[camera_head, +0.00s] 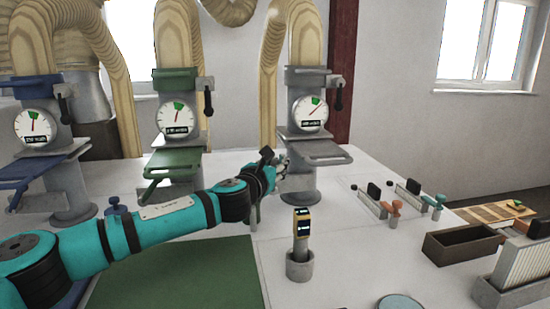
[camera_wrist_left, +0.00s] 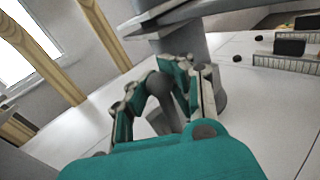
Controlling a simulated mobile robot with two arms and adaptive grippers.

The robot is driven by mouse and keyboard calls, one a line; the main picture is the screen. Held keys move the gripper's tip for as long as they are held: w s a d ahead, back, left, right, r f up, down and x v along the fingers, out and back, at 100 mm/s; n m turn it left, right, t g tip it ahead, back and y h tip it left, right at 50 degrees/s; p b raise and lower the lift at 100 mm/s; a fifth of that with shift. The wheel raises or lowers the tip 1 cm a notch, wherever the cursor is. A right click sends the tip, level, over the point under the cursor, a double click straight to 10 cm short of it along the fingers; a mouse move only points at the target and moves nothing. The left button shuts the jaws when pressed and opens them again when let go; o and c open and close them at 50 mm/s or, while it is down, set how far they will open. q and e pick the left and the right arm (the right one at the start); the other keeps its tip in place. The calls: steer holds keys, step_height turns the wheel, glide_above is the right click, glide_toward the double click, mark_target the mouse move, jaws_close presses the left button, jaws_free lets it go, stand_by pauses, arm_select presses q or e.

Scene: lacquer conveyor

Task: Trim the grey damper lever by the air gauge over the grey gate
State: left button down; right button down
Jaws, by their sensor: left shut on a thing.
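The grey gate (camera_head: 320,150) is a flat plate with a handle on the right-hand column. Above it is a round white air gauge (camera_head: 309,113) with a green sector and a needle pointing up and right. The grey damper lever (camera_head: 339,97), with a dark handle hanging down, is right of the gauge. My left gripper (camera_head: 278,172) is low beside the left of that column, below the gate and apart from the lever. In the left wrist view its fingers (camera_wrist_left: 163,95) are closed around a dark grey rounded thing (camera_wrist_left: 160,88), which I cannot identify. My right gripper is not in view.
A green gate (camera_head: 172,160) and a blue gate (camera_head: 35,170) stand on columns to the left. A yellow-faced device in a grey holder (camera_head: 300,266) stands in front. Clamps, a brown box (camera_head: 462,246) and a rack are at the right. White tabletop lies clear between them.

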arm_select(q)
steer(key=shift+d+m+g+p, duration=0.4)
steer(key=shift+d+m+p, duration=0.1)
steer(key=shift+p, duration=0.65)
steer(key=shift+d+f+m+g+y+p, duration=0.35)
steer(key=shift+d+f+m, duration=0.15)
steer(key=shift+f, duration=0.2)
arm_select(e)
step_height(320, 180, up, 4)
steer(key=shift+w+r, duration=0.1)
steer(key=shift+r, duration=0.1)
arm_select(q)
steer(key=c, duration=1.7)
jaws_free()
steer(key=o, duration=0.4)
steer(key=shift+s+a+r, duration=0.1)
steer(key=shift+s+r, duration=0.15)
steer(key=shift+v, duration=6.15)
